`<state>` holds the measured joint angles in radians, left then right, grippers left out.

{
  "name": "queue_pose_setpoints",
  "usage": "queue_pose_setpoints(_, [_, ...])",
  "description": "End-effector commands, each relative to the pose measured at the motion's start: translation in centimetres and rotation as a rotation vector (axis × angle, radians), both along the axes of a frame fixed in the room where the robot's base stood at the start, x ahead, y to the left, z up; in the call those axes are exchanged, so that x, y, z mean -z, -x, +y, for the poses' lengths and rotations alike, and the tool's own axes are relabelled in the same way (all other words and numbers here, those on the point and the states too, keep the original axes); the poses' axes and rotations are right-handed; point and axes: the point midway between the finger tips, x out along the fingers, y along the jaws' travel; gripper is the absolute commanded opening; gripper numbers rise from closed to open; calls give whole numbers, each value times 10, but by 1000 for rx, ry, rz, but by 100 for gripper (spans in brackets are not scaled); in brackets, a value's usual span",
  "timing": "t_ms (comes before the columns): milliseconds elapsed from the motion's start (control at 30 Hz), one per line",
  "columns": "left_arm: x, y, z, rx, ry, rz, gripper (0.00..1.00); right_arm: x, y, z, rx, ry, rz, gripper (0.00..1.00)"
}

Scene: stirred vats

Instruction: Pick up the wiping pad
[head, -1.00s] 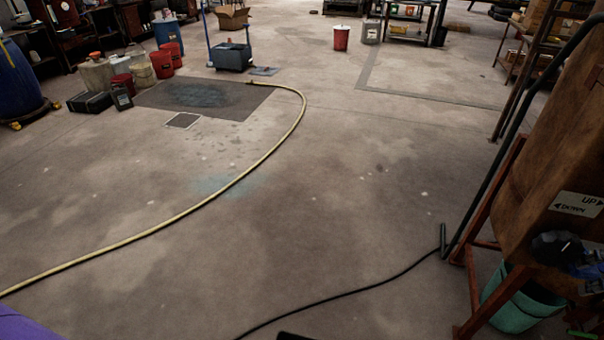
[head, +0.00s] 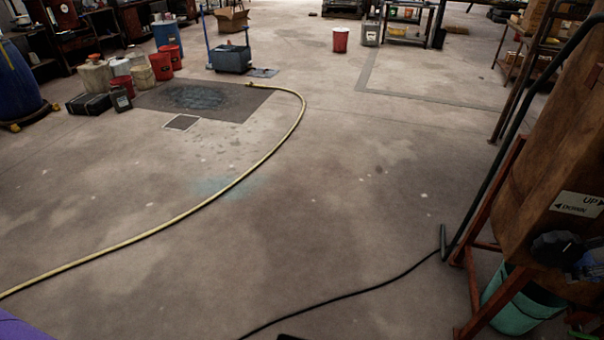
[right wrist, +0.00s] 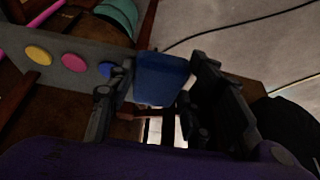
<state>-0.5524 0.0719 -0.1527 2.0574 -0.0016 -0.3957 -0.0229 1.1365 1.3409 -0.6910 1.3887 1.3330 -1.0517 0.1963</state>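The wiping pad looks like a blue block (right wrist: 162,80) in the right wrist view. It sits between the two fingers of my right gripper (right wrist: 165,75), filling the gap, with a finger against each side. In the head view my right gripper (head: 556,247) is a dark shape at the right edge, in front of the brown stand, with some blue beside it (head: 592,264). What lies under the pad is hidden.
A brown stand with an UP/DOWN label (head: 578,204) rises close at the right, with a teal bucket (head: 517,312) below. A grey panel with coloured buttons (right wrist: 62,65) is beside my right gripper. A hose (head: 225,187) and black cable (head: 350,295) cross the open floor.

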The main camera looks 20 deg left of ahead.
Motion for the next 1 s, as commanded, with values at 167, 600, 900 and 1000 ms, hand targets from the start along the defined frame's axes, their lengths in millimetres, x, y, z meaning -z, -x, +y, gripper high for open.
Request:
queue_pose_setpoints(167, [0,-2,0,1,1,-3,65,0,0,0,0,0,0,25])
queue_pose_setpoints(600, [-1,-2,-1,1,1,-4,65,-17,1,-1,0,1,0,25])
queue_pose_setpoints(900, [-4,-3,0,0,0,-7,65,-14,64,-10,0,7,5,25])
queue_pose_setpoints(1000, [-6,-4,0,0,0,-9,65,-15,89,-12,-1,7,6,25])
